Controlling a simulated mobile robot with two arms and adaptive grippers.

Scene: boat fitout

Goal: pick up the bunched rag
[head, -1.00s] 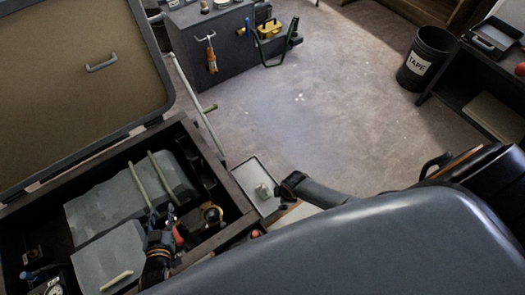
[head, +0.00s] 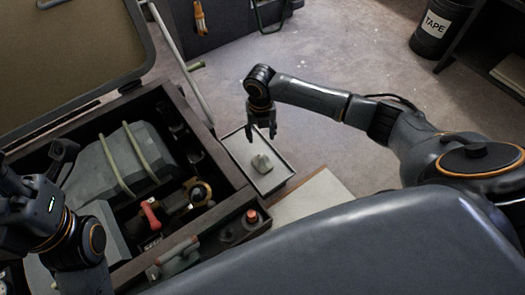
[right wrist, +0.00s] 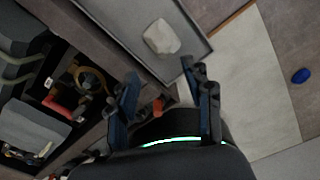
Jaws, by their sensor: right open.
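The bunched rag, a small pale crumpled lump (head: 262,163), lies in a shallow grey tray (head: 285,180) beside the open dark chest. It also shows in the right wrist view (right wrist: 161,37), beyond the fingertips. My right gripper (head: 262,135) points down above the far part of the tray, close to the rag but apart from it. In the right wrist view its two fingers (right wrist: 163,85) are spread with nothing between them. My left gripper (head: 55,170) is at the left edge over the chest; whether its fingers are open is unclear.
The open chest (head: 225,168) holds grey slabs, pale green rods and red-handled tools. A pale board (head: 315,198) adjoins the tray. A black TAPE bin (head: 437,30) stands far right. A blue object (right wrist: 301,76) lies on the floor.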

